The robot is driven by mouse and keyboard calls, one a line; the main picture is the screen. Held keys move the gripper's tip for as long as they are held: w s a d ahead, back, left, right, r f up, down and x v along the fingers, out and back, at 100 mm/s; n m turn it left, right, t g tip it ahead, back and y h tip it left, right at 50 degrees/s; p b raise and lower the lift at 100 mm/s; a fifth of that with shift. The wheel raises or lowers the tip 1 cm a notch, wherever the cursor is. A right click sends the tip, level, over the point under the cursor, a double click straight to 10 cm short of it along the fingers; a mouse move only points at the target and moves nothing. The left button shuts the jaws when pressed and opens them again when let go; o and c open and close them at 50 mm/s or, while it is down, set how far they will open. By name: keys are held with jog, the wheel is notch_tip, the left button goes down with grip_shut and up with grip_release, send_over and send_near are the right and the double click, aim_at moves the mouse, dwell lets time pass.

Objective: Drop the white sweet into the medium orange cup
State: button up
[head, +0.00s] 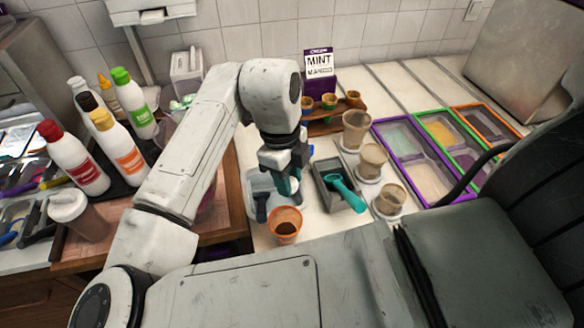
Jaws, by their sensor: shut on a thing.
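The orange cup (286,238) stands on the counter in front of my gripper, with dark brown filling inside. My gripper (283,186) points down behind the cup, over the right edge of a white tub (254,184). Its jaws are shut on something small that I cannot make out. A teal part shows at the fingers; I cannot tell whether it belongs to them. No white sweet can be picked out; the gripper and arm hide part of the tub.
A grey tray (327,200) with a teal scoop (345,190) is right of the gripper. Several clear cups (372,160) stand beyond it, before purple-framed topping bins (420,170). Small cups sit on a wooden stand (322,128) behind. Sauce bottles (122,150) stand left of my arm.

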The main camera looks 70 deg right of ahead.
notch_tip(320, 180, down, 6)
jog(key=b, duration=0.4)
dwell(0.3)
jog(key=o, duration=0.9)
jog(key=r, duration=0.3)
jog(key=w+r+b, duration=0.1)
jog(key=r, duration=0.6)
jog(key=shift+w+r, duration=0.15)
jog(key=shift+r, duration=0.15)
